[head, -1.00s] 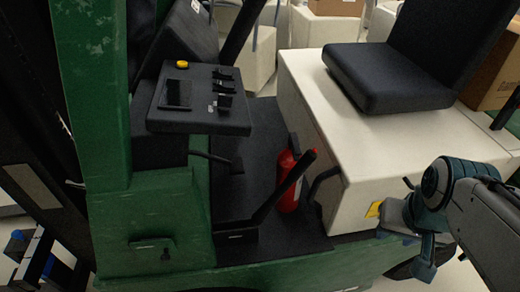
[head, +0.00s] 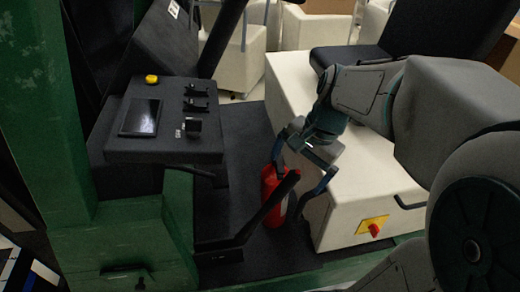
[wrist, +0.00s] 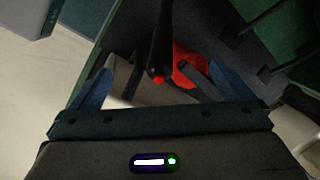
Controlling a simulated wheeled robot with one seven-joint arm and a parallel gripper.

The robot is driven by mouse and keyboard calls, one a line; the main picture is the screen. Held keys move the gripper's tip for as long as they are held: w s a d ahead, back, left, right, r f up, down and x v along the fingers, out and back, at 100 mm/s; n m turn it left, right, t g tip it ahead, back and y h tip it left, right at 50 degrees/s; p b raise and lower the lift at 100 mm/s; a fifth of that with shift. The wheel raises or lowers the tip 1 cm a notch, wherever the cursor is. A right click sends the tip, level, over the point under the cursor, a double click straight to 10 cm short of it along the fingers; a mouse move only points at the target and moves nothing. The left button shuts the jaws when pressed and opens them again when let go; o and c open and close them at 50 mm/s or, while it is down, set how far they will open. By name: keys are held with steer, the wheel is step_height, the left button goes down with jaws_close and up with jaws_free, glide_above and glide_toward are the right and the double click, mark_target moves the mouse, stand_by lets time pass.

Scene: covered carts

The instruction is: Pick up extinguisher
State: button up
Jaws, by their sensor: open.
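The red extinguisher (head: 268,183) stands on the dark floor of the green forklift, against the white seat base. A black lever with a red tip (head: 293,175) crosses in front of it and hides part of it. My gripper (head: 300,178) is open, just above and to the right of the extinguisher in the head view. In the wrist view the extinguisher (wrist: 190,70) shows between the blue fingers of my gripper (wrist: 160,88), beyond the lever's red tip (wrist: 158,78). I see no contact with the extinguisher.
The black control console (head: 150,120) is on the left. The white seat base (head: 350,190) with the black seat (head: 350,57) is on the right, with a red knob (head: 374,230) on its side. The lever stands close to my gripper.

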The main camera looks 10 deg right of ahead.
mark_target(282, 159)
steer(key=w+d+r+m+y, duration=0.1)
steer(key=w+d+m+y, duration=0.25)
steer(key=w+m, duration=0.6)
steer(key=shift+m, duration=0.55)
steer(key=x, duration=0.7)
steer(key=shift+s+d+f, duration=0.15)
steer(key=shift+s+f, duration=0.05)
steer(key=shift+f, duration=0.2)
steer(key=shift+p+x, duration=0.3)
steer(key=shift+x, duration=2.4)
steer(key=shift+s, duration=0.15)
steer(key=shift+c, duration=0.3)
steer(key=c, duration=1.5)
steer(key=shift+r, duration=0.15)
steer(key=shift+c, duration=1.4)
